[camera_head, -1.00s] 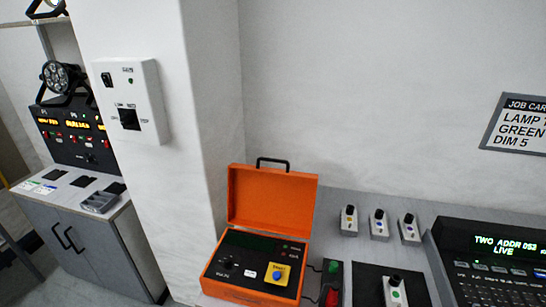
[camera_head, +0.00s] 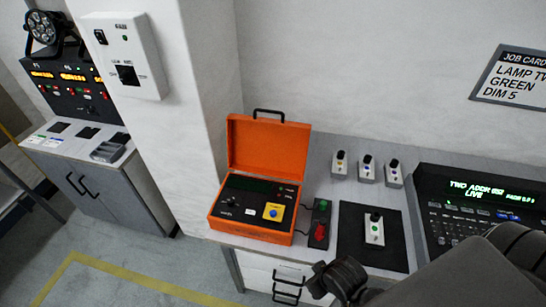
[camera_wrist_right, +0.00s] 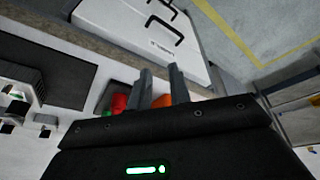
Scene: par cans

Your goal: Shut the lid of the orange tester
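The orange tester (camera_head: 256,208) sits on the left end of the grey bench. Its lid (camera_head: 267,146) stands open, upright at the back, with a black handle on top. The panel inside shows a dark display, a knob and a blue button on a yellow plate (camera_head: 273,211). My right arm comes in from the lower right, its dark end low in front of the bench, apart from the tester. In the right wrist view my right gripper (camera_wrist_right: 160,88) has its two fingers apart with nothing held. A bit of orange (camera_wrist_right: 163,101) shows behind them, mostly hidden. My left gripper is not in view.
A black box with a red and a green button (camera_head: 320,224) stands right of the tester. A dark mat (camera_head: 354,247), small switch boxes (camera_head: 367,168) and a lit console (camera_head: 470,212) lie further right. A wall corner (camera_head: 195,120) rises close left of the tester.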

